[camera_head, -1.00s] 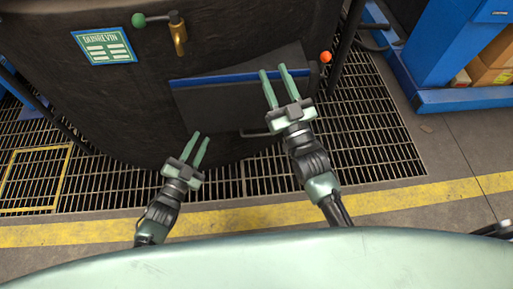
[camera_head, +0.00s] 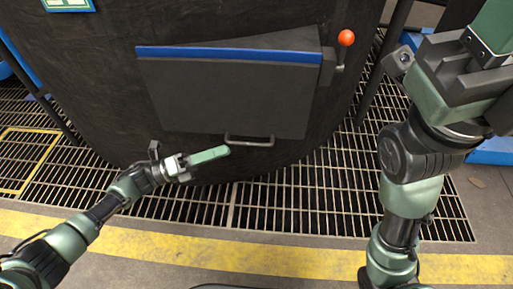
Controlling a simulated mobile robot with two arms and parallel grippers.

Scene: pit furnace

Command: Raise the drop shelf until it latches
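The drop shelf (camera_head: 225,92) is a dark flat panel hanging down against the black furnace wall, with a blue strip (camera_head: 230,54) along its top edge. A dark bar handle (camera_head: 250,142) is at its lower edge. My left gripper (camera_head: 224,152) comes in from the left, its green fingers pointing right, just below and left of the handle. The fingers overlap in this view, so their gap is hidden; I cannot tell whether they touch the handle. My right gripper (camera_head: 492,35) is large at the upper right, away from the shelf, with its fingertips cut off by the frame.
A lever with an orange ball knob (camera_head: 346,38) stands at the shelf's upper right corner. A dark post (camera_head: 384,60) rises to the right. Floor grating (camera_head: 330,190) and a yellow floor stripe (camera_head: 270,257) lie below. A label plate (camera_head: 68,4) is at the upper left.

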